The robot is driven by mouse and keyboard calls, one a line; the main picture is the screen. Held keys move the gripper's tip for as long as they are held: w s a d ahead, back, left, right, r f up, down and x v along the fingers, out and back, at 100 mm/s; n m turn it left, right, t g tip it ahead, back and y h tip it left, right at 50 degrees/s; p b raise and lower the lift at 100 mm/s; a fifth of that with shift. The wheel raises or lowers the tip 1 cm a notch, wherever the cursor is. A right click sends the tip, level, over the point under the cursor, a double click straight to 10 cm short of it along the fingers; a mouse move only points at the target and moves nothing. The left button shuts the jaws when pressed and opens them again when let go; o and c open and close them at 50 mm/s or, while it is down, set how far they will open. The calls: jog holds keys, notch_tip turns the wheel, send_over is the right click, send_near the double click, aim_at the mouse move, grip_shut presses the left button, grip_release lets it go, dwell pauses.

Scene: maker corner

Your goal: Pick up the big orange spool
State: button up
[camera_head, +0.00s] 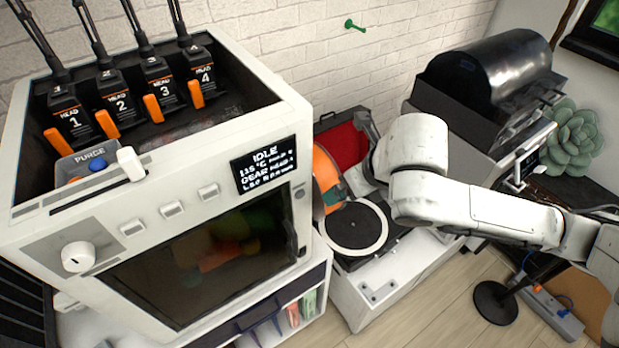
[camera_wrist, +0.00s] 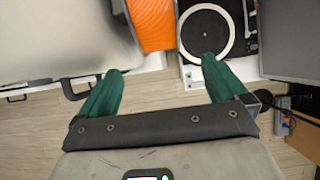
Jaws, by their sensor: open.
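The big orange spool (camera_head: 325,178) stands between the printer and my arm in the head view, partly hidden by both. In the wrist view the orange spool (camera_wrist: 153,22) shows at the top centre, cut off by the frame edge, with fine ridges on its side. My gripper (camera_wrist: 162,66) has two green fingers spread wide apart with nothing between them. The spool lies beyond the fingertips, between their directions, and no contact shows. In the head view my wrist hides most of the gripper, with a bit of green finger near the spool.
The large white printer (camera_head: 190,235) stands close on the left. A red item (camera_head: 342,146) lies behind the spool. A black-drummed machine (camera_head: 495,66) stands at the right.

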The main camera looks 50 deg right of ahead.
aim_at(316, 156)
jog(key=w+b, duration=0.1)
jog(key=b, duration=0.2)
jog(key=w+b, duration=0.1)
jog(key=b, duration=0.2)
jog(key=w+d+b, duration=0.1)
jog(key=w+b, duration=0.1)
jog(key=b, duration=0.1)
jog(key=shift+f, duration=0.3)
jog(key=w, duration=0.2)
jog(key=w+d, duration=0.1)
jog(key=w, duration=0.3)
jog(key=shift+d+r, duration=0.35)
jog(key=shift+w+d+f, duration=0.1)
jog(key=shift+w+d, duration=0.05)
jog(key=shift+w, duration=0.35)
jog(key=shift+x, duration=2.5)
jog(key=shift+c, duration=0.5)
